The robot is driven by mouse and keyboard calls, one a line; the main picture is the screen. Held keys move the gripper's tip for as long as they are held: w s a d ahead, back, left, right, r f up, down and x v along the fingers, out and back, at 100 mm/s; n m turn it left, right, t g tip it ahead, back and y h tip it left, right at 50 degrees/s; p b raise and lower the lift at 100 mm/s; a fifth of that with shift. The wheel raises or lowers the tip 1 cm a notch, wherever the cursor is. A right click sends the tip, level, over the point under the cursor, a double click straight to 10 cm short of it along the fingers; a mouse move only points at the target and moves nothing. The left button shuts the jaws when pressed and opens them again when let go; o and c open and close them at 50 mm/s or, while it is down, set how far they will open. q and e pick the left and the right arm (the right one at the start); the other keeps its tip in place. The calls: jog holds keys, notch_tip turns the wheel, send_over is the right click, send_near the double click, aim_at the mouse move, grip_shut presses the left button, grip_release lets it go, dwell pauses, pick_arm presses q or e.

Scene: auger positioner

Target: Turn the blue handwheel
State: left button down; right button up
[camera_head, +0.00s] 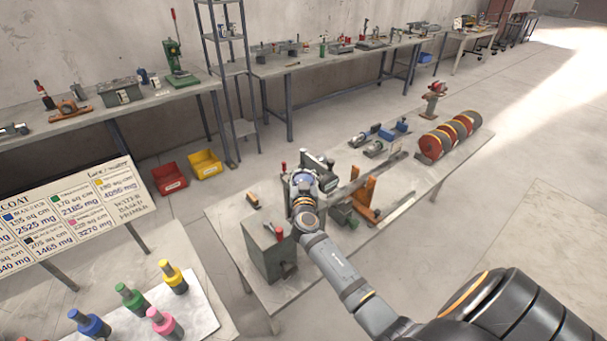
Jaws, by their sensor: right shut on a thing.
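The blue handwheel (302,177) shows as a small blue patch on the machine on the near table, mostly hidden behind my right gripper. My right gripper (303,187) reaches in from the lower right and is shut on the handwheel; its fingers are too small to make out. The machine has a dark grey head (318,166), long rails and an orange bracket (365,191). My left gripper is not in view.
A grey box (262,252) with a red-knobbed lever (279,234) stands close by my right wrist.

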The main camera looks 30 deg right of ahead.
jog(key=shift+a+f+n+t+y, duration=0.2)
jog(key=shift+n+y, duration=0.1)
jog(key=shift+y, duration=0.15)
jog(key=shift+a+f+n+t+y, duration=0.1)
jog(key=shift+n+t+y, duration=0.15)
jog(key=shift+y, duration=0.2)
jog(key=o, duration=1.3)
jog(key=shift+s+a+r, duration=0.1)
jog(key=shift+s+r, duration=0.2)
jog(key=shift+r, duration=0.1)
jog(key=shift+c, duration=0.2)
jog(key=shift+w+f, duration=0.1)
jog(key=shift+w, duration=0.05)
jog(key=v, duration=1.2)
